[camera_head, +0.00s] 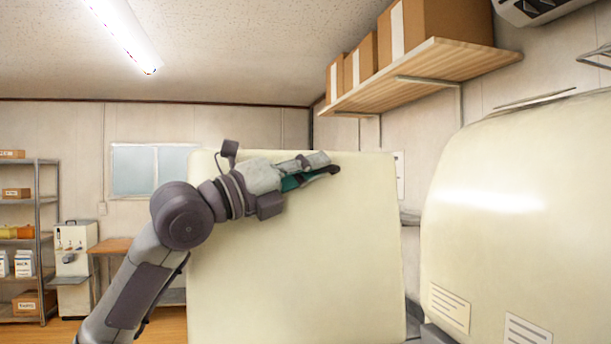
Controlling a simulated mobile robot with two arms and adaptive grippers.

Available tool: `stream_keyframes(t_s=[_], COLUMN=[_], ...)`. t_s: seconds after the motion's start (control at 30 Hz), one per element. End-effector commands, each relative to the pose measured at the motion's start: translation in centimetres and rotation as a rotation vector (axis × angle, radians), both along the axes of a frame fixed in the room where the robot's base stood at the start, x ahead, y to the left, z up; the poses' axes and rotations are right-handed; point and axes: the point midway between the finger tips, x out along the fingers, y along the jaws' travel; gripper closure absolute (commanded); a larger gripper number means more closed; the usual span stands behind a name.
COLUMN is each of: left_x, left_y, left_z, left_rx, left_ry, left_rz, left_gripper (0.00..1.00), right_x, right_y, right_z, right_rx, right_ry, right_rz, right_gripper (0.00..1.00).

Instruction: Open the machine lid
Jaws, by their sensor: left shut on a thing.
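A large cream panel, which looks like the machine lid (300,260), stands upright in the middle of the view. Its top edge is level with my left gripper, and its lower end runs out of the picture. My left gripper (322,168) lies across the front of the panel near the top edge, pointing right. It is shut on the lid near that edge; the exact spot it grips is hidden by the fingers. A teal and dark part shows along the fingers. My right gripper is not in view.
A rounded cream machine body (500,220) with labels fills the right side, close to the panel. A wooden wall shelf (430,70) with cardboard boxes (440,25) hangs above. A metal rack (40,230) and a wooden table (112,246) stand far left.

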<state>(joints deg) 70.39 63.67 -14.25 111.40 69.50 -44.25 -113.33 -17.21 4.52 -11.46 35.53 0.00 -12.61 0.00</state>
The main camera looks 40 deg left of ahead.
Motion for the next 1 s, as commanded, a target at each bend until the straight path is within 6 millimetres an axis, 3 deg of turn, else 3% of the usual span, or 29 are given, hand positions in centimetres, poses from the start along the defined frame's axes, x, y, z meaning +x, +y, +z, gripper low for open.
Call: stream_keyframes(t_s=[0.27,0.73,0.77,0.8,1.0], left_x=[-1.5,-1.7,-1.6,-1.6,-1.7], left_y=[-1.9,-2.2,-2.2,-2.1,-2.1], left_z=[-0.2,-0.2,-0.3,-0.3,-0.2], left_rx=[0.06,0.069,0.069,0.069,0.067], left_ry=[-0.043,-0.049,-0.049,-0.049,-0.052], left_rz=[-0.001,0.0,0.0,0.0,0.0], left_gripper=[1.0,1.0,0.87,0.8,0.77], right_x=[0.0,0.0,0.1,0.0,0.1], right_y=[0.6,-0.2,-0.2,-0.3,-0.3], right_z=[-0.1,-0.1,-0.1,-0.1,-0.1], right_rx=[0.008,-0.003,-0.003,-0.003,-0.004], right_ry=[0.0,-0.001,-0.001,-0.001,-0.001], right_rz=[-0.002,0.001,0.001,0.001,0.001], right_gripper=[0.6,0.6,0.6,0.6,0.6])
